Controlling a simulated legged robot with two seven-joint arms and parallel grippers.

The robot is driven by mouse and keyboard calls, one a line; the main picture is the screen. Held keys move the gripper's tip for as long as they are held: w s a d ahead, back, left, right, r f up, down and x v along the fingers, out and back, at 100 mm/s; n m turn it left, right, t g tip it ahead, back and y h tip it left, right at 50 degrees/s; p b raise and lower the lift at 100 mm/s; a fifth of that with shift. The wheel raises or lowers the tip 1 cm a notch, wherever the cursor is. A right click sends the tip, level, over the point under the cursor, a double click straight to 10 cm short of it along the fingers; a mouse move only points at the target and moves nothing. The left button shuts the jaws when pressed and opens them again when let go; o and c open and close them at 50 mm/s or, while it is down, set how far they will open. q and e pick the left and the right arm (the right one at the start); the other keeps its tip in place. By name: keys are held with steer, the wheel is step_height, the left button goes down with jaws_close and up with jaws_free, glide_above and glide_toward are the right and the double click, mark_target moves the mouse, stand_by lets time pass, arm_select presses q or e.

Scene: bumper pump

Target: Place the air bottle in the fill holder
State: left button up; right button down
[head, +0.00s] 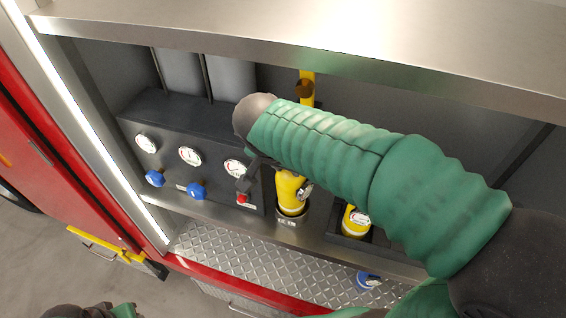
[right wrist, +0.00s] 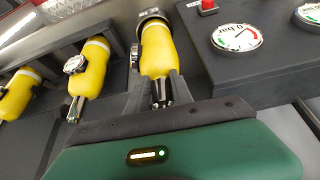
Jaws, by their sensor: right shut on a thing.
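A yellow air bottle (head: 289,190) stands roughly upright beside the gauge panel in the head view. Its lower end is at the round metal fill holder (head: 291,218), and the ring appears to surround it; how deep it sits I cannot tell. In the right wrist view the bottle (right wrist: 157,50) points base-first at the holder ring (right wrist: 152,14). My right gripper (right wrist: 160,92) is shut on the bottle's valve end, with a dark finger on each side. In the head view my green right arm hides most of this gripper. Only a bit of my left arm shows at the bottom left edge.
A second yellow bottle (head: 354,220) stands in a dark rack right of the holder; the right wrist view shows another (right wrist: 18,95) there. The panel (head: 213,165) with gauges, blue knobs and a red button (head: 242,198) is close on the left. A steel shelf (head: 330,45) overhangs the bay.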

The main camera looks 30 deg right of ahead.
steer(key=shift+w+d+r, duration=0.15)
steer(key=shift+w+r, duration=0.05)
steer(key=p, duration=0.1)
steer(key=w+d+p, duration=0.1)
steer(key=shift+d+r+g+y+p, duration=0.15)
steer(key=shift+r+g+y+p, duration=0.15)
steer(key=shift+p, duration=0.1)
steer(key=shift+w+d+y+p, duration=0.3)
steer(key=shift+d+p, duration=0.1)
steer(key=shift+p, duration=0.25)
step_height(320, 180, down, 3)
steer(key=b, duration=0.2)
steer(key=shift+f+b, duration=0.15)
steer(key=shift+b, duration=0.15)
steer(key=c, duration=1.1)
jaws_free()
steer(key=shift+s, duration=0.1)
